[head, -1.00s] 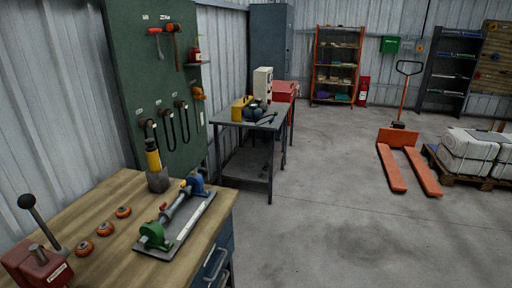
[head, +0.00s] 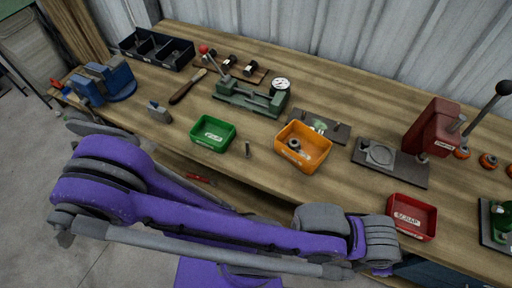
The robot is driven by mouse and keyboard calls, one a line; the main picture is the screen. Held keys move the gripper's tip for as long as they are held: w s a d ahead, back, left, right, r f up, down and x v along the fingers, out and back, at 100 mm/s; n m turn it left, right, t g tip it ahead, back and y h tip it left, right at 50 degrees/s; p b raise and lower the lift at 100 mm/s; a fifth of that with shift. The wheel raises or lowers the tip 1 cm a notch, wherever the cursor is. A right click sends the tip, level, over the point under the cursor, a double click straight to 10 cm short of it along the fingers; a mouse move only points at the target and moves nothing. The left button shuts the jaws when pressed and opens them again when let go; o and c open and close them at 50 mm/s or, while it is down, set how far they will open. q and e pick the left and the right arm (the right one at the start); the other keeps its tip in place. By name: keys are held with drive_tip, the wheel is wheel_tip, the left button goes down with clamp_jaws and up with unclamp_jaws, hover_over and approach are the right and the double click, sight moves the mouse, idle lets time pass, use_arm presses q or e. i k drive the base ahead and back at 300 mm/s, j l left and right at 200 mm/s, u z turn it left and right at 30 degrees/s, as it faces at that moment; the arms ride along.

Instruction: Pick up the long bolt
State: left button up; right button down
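A small grey-brown bolt-like piece (head: 247,149) is on the wooden bench near its front edge, between the green bin and the orange bin. It looks like a shank with a wider head, the only loose bolt shape I make out on the bench top. It is small in the picture, so I cannot tell whether it stands or lies. A purple and grey arm of mine crosses the lower left in front of the bench, clear of the piece in the picture. I see no fingertips of either gripper.
The green bin (head: 213,146) is left of the piece. The orange bin (head: 320,155), holding small metal parts, is right of it. A red scrap bin (head: 428,221), green dial fixture (head: 250,99), red press (head: 431,128) and blue vise (head: 110,80) also occupy the bench (head: 330,85).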

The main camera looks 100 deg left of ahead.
sight(247, 155)
drive_tip(key=k+u, duration=0.1)
drive_tip(key=u, duration=3.15)
drive_tip(key=k+l+z, duration=0.15)
drive_tip(key=i+z, duration=0.1)
drive_tip(key=i, duration=0.2)
